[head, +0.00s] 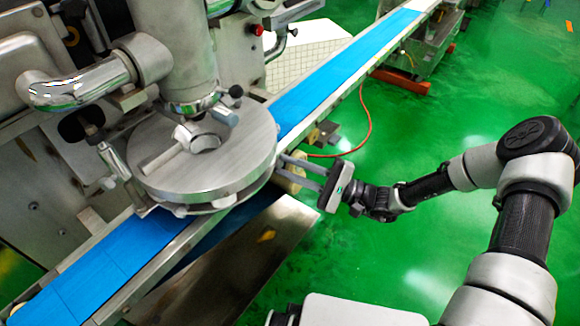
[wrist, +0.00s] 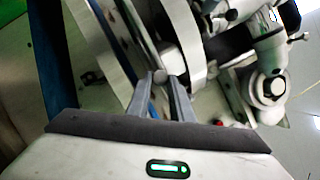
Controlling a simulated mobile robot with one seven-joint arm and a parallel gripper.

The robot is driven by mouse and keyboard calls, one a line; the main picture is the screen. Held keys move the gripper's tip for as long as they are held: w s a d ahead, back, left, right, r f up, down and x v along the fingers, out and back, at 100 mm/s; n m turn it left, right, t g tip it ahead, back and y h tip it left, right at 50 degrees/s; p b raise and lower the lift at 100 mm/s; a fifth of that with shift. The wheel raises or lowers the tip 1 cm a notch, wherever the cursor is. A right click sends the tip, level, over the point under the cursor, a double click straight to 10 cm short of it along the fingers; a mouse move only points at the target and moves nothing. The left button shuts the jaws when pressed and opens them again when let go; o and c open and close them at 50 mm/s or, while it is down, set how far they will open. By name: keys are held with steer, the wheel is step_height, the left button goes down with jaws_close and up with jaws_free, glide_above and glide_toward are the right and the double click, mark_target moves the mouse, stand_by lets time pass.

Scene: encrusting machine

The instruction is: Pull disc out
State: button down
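The round metal disc (head: 215,160) sits under the machine's vertical column, above the blue conveyor belt, in the head view. A thinner plate edge and small pale blocks show just below its rim. My gripper (head: 283,168) is at the disc's right edge, with its two fingers apart and pointing at the rim. In the wrist view, my gripper (wrist: 160,85) has a gap between its fingers, and a small round knob (wrist: 160,76) shows between or just beyond the tips. I cannot tell whether the fingers touch it. The curved rim of the disc (wrist: 188,50) is close behind.
The blue conveyor belt (head: 335,65) runs diagonally under the disc. A metal sheet or tray (head: 250,250) lies below the gripper side. The machine body (head: 50,170) fills the left. An orange hose (head: 366,115) hangs near the belt. Green floor at right is mostly open.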

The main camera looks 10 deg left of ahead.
steer(key=shift+d, duration=0.1)
steer(key=s+d+p, duration=0.1)
steer(key=s+d, duration=0.3)
steer(key=d, duration=0.6)
steer(key=s+d+p, duration=0.1)
steer(key=s+d, duration=0.3)
steer(key=d, duration=0.7)
steer(key=shift+s, duration=0.4)
steer(key=shift+d, duration=0.1)
steer(key=c, duration=1.6)
jaws_free()
steer(key=shift+o, duration=0.2)
steer(key=v, duration=1.7)
steer(key=shift+d+b, duration=0.2)
steer(key=shift+b, duration=0.15)
